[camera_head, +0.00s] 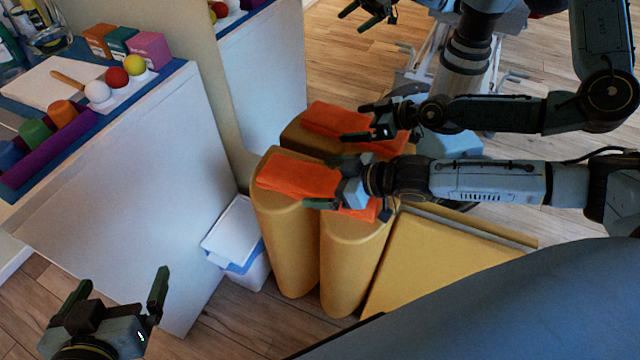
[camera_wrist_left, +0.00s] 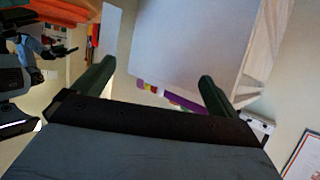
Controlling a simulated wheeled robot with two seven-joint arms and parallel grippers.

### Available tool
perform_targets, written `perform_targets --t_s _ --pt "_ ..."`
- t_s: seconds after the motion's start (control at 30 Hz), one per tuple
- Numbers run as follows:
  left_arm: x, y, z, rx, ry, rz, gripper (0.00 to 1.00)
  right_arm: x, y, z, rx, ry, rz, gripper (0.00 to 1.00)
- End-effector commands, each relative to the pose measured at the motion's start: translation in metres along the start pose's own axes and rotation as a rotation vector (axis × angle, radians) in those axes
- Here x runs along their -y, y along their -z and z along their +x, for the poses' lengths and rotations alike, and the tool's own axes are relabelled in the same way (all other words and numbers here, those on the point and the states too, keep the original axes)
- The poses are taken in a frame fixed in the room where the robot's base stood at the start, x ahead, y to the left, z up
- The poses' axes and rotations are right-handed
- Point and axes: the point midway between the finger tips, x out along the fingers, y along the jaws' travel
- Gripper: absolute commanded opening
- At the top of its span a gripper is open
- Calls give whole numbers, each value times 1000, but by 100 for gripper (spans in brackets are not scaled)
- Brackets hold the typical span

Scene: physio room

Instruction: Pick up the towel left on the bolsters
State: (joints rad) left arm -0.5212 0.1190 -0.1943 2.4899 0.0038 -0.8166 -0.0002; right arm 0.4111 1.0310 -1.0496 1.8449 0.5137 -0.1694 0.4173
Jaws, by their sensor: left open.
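An orange towel (camera_head: 298,174) lies folded over the tops of two upright tan-yellow bolsters (camera_head: 285,235). My right gripper (camera_head: 328,181) is at the towel's right part, its fingers spread apart, one on the far side and one on the near side. It hides part of the towel; I cannot tell whether the fingers touch it. My left gripper (camera_head: 118,290) is open and empty at the lower left, well away from the bolsters. Its two fingers also show apart in the left wrist view (camera_wrist_left: 155,85), with nothing between them.
A mirror behind the bolsters repeats the towel and my arms. A white bin (camera_head: 236,235) with a blue rim stands left of the bolsters. A white cabinet (camera_head: 130,190) with balls and rollers on top is at left. A yellow wedge (camera_head: 430,265) lies at right.

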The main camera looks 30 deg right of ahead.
Motion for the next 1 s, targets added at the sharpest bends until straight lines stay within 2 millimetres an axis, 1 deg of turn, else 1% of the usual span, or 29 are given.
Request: perform_targets --t_s 0.03,0.3,0.33,0.73,0.87,1.0 --pt "0 0 0 0 0 0 98 0 0 0 0 0 0 95" --pt "0 0 0 2 1 0 98 0 0 0 0 0 0 59" --pt "0 0 0 2 1 0 98 0 0 0 -1 0 0 58" --pt "1 -3 -1 24 2 0 98 0 4 -2 -1 0 -1 58" --pt "4 -18 -5 113 9 -1 98 0 9 -5 -2 0 -1 58" --pt "8 -39 -12 242 20 -3 98 0 20 -10 -2 0 -1 58"
